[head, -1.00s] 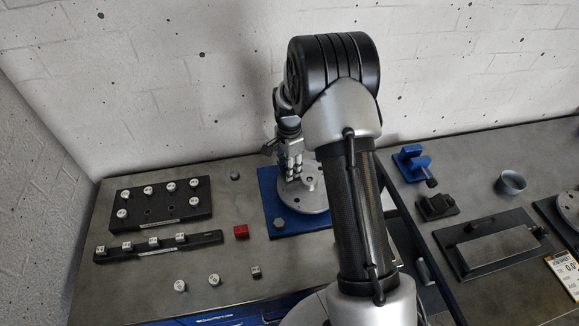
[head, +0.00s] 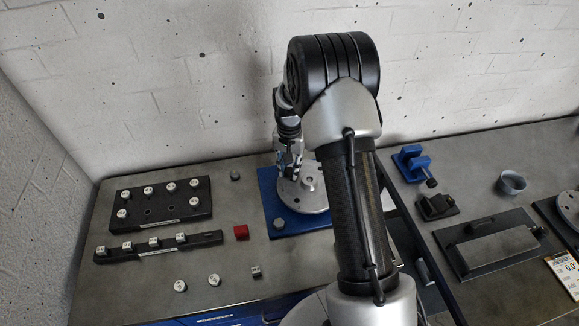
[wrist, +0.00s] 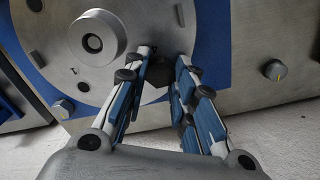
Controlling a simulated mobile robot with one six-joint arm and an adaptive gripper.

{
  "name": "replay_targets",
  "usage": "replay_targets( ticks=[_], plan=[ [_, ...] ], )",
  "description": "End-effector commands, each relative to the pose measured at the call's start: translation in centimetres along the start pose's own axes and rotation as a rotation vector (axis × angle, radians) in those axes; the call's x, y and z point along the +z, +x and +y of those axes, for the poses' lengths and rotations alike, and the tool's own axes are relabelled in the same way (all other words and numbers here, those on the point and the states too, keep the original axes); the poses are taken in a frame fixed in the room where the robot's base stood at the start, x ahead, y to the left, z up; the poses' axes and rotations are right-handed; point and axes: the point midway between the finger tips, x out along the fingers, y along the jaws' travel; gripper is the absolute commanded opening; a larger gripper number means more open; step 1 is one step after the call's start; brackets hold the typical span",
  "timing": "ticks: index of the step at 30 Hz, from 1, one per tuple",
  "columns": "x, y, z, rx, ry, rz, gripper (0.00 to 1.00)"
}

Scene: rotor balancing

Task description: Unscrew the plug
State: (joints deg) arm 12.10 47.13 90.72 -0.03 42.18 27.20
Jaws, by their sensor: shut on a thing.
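The rotor (head: 313,199) is a round grey metal disc with a raised hub, lying on a blue base plate (head: 270,207). In the wrist view the disc (wrist: 118,88) fills the upper left, with its hub (wrist: 94,42) and small holes. The plug (wrist: 156,82) is a small dark piece near the disc's rim, between my fingertips and partly hidden by them. My gripper (wrist: 167,66) is shut on the plug. In the head view my gripper (head: 290,174) points down at the disc's left side, and the plug is hidden there.
A black block (head: 163,214) with several white-topped weights and a black rail (head: 113,249) stand at the left. The right table holds a blue fixture (head: 411,160) and a cup (head: 512,182).

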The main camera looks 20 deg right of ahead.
Motion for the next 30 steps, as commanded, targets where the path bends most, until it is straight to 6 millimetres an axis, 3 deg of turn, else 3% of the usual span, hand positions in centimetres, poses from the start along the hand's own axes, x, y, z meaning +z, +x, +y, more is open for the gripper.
replay_targets(
  ticks=[15, 27, 30],
  plan=[
    [0.01, -0.08, 0.0, 0.0, -0.77, 0.0, 0.0],
    [0.01, -0.08, 0.0, 0.0, -0.836, 0.0, 0.0],
    [0.01, -0.09, 0.0, 0.0, -0.923, 0.0, 0.0]
  ],
)
